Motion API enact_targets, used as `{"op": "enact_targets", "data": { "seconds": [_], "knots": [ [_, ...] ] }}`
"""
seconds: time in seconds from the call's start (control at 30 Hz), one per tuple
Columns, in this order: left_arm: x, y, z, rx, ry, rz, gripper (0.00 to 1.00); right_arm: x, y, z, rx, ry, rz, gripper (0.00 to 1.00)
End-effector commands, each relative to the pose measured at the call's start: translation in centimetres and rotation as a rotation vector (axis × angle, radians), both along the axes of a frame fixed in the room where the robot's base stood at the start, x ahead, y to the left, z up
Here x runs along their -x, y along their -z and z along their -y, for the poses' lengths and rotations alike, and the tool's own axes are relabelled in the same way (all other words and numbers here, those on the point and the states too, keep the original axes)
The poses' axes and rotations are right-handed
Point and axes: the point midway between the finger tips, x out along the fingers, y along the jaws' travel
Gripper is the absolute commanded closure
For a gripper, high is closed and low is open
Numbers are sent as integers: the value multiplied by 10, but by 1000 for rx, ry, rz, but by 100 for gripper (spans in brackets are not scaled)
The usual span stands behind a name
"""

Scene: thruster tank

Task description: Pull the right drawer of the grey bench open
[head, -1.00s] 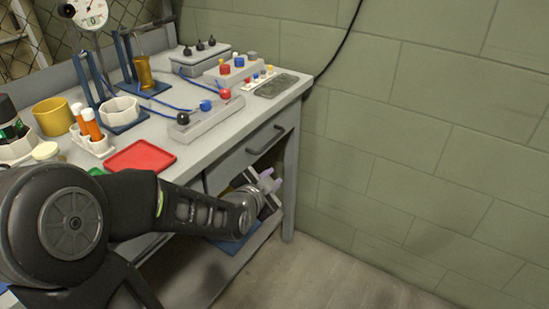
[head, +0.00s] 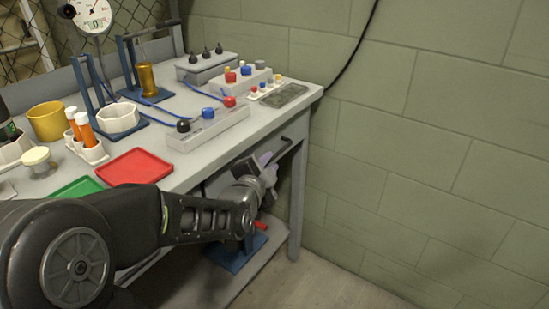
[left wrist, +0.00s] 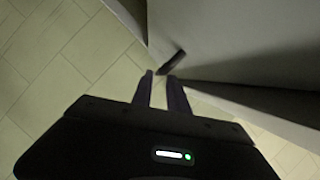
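The grey bench (head: 225,137) stands at the left of the head view. Its right drawer (head: 290,132) sits under the right end of the top and looks shut. Its dark bar handle (head: 282,152) is partly hidden by my left gripper (head: 268,170), which is right at it. In the left wrist view, the end of the dark handle (left wrist: 171,62) is just beyond the fingertips of my left gripper (left wrist: 160,76). The two fingers are apart with a gap between them. I cannot tell whether they touch the handle. My right gripper is not in view.
On the bench top are a red tray (head: 136,167), a green tray (head: 78,187) and a grey block with coloured knobs (head: 208,128). A blue item (head: 236,252) is on the lower shelf. A block wall (head: 430,150) stands to the right, with bare floor (head: 320,285) below.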

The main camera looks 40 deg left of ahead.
Motion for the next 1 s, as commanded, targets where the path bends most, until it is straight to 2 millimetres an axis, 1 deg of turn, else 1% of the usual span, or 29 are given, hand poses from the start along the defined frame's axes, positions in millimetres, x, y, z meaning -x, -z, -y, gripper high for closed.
{"op": "enact_targets", "data": {
  "seconds": [0.03, 0.2, 0.33, 0.47, 0.67, 0.9, 1.0],
  "knots": [
    [-8, 4, -3, 2, 0, -2, 80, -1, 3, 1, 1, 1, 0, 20],
    [-32, 10, -12, 4, 0, -1, 80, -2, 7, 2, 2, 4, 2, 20],
    [-44, 11, -16, 2, 0, 0, 80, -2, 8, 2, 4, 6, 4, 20],
    [-48, 12, -18, 1, 0, 0, 80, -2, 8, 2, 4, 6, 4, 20],
    [-48, 11, -18, 0, 0, 0, 80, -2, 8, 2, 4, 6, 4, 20],
    [-48, 11, -18, 0, 0, 0, 99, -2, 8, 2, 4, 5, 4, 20],
    [-48, 11, -18, 0, 0, 0, 100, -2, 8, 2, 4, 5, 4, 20]
  ]
}}
